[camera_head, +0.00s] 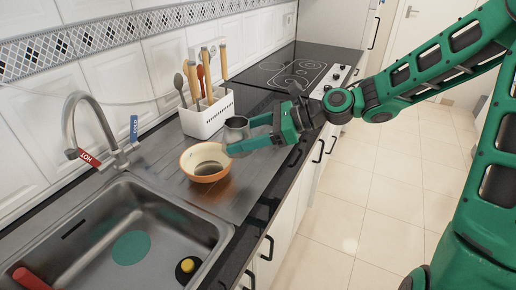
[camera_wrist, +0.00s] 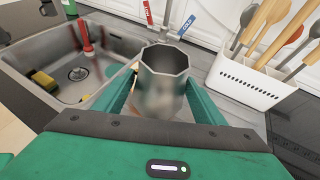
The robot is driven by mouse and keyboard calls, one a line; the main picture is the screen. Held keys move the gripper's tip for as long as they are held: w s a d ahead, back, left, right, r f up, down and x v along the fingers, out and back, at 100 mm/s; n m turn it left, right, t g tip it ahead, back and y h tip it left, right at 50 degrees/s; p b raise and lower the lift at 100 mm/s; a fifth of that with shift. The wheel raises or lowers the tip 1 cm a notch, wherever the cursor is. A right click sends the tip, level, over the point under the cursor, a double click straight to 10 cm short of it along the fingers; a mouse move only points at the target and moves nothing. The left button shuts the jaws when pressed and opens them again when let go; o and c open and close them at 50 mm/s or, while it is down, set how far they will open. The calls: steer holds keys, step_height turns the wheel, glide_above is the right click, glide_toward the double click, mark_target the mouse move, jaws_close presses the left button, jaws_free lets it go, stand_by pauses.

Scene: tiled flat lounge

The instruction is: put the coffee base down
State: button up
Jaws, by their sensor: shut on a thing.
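The coffee base (camera_head: 236,129) is a grey metal, faceted, open-topped pot. My gripper (camera_head: 240,142) is shut on it and holds it upright, just beyond and above the right rim of an orange and cream bowl (camera_head: 205,162). In the wrist view the coffee base (camera_wrist: 163,82) stands between my two green fingers (camera_wrist: 163,95), and its open top faces the camera. Its underside is hidden, so I cannot tell whether it touches anything. The bowl is mostly hidden behind the coffee base in the wrist view.
A white utensil holder (camera_head: 208,115) with several wooden and coloured utensils stands behind the bowl. The sink (camera_head: 120,240) with its tap (camera_head: 95,125) lies at left. A black hob (camera_head: 300,68) lies beyond. Bare drainer (camera_head: 160,160) shows left of the bowl.

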steer(key=w+d+f, duration=0.3)
steer(key=w+d, duration=0.1)
steer(key=d, duration=0.1)
steer(key=w+d+f, duration=0.2)
steer(key=shift+w+d+f, duration=0.3)
steer(key=shift+d+f, duration=0.05)
steer(key=shift+d, duration=0.05)
steer(key=shift+f, duration=2)
steer(key=shift+f, duration=0.1)
steer(key=o, duration=1.2)
steer(key=v, duration=1.2)
steer(key=shift+s, duration=0.1)
